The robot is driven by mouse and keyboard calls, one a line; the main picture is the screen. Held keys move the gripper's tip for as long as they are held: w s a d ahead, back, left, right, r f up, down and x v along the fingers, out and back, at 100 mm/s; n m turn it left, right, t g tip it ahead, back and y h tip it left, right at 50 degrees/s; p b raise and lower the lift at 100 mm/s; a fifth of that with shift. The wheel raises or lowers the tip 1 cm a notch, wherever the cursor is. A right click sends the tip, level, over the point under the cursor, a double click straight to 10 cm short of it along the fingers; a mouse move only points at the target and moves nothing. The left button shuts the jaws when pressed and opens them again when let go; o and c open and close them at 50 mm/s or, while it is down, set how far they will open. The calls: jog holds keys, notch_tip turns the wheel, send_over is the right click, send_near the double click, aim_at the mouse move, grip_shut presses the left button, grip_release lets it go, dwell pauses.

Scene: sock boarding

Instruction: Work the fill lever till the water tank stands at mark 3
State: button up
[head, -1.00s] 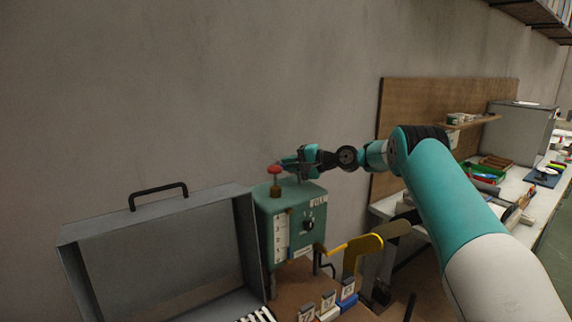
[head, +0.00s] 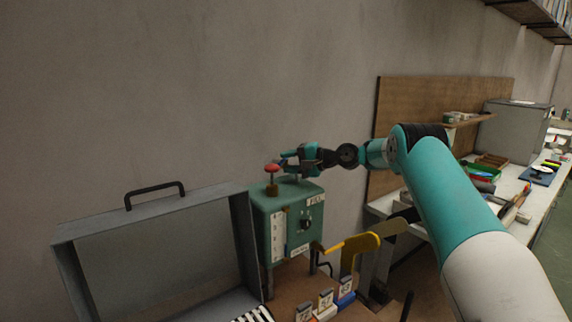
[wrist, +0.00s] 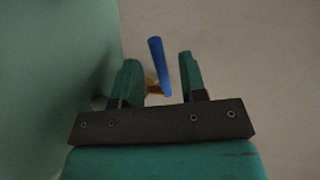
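The water tank (head: 262,215) is a green box beside the wall, with a white numbered strip (head: 278,235) on its front; the water level is too small to read. A red knob (head: 272,168) on a brass stem stands on its top. My gripper (head: 288,161) is above the tank's top, just right of the red knob. In the wrist view my gripper (wrist: 160,80) is open, with gaps on both sides of a blue bar (wrist: 160,68) seen between the fingers. A small orange-yellow piece (wrist: 153,88) shows behind the bar. I cannot tell whether this bar is the fill lever.
An open grey case (head: 150,240) with a black handle stands left of the tank. A black dial (head: 306,224) is on the tank's front. Yellow curved boards (head: 355,243) and small numbered blocks (head: 325,300) stand in front. A workbench (head: 510,190) is at right.

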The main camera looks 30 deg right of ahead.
jog(key=p+v, duration=0.2)
jog(key=v, duration=1.4)
jog(key=shift+s+p, duration=0.25)
jog(key=shift+p, duration=0.05)
jog(key=shift+d, duration=0.15)
dwell(1.2)
